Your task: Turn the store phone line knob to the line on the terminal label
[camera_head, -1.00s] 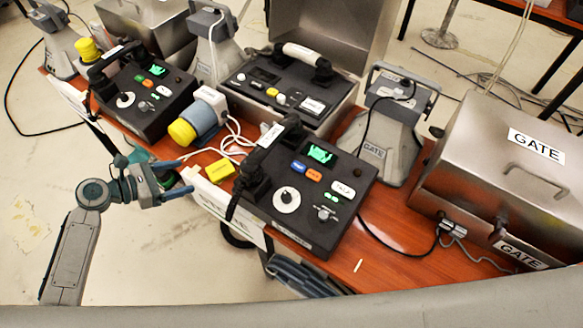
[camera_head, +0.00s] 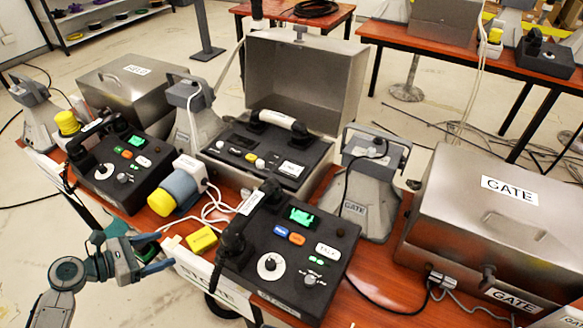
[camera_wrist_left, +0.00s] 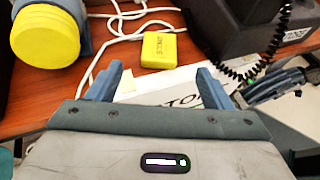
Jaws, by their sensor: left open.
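The front phone (camera_head: 292,245), a black panel with a corded handset, stands on the table behind a white card whose text is partly readable as STORE. On it are a black knob on a white dial (camera_head: 270,266) and a smaller grey knob (camera_head: 310,280). The line markings are too small to read. A yellow labelled block (camera_head: 203,240) lies left of the phone; it also shows in the left wrist view (camera_wrist_left: 160,46). My left gripper (camera_head: 167,252) is open and empty, left of the phone at the table's front edge. A dark mechanical part at the wrist view's right may be my right gripper.
A yellow-capped grey cylinder (camera_head: 174,193) and white cables lie left of the phone. A second black phone (camera_head: 124,168) stands at the left, an open metal case (camera_head: 303,75) behind, and a closed GATE case (camera_head: 490,220) at the right.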

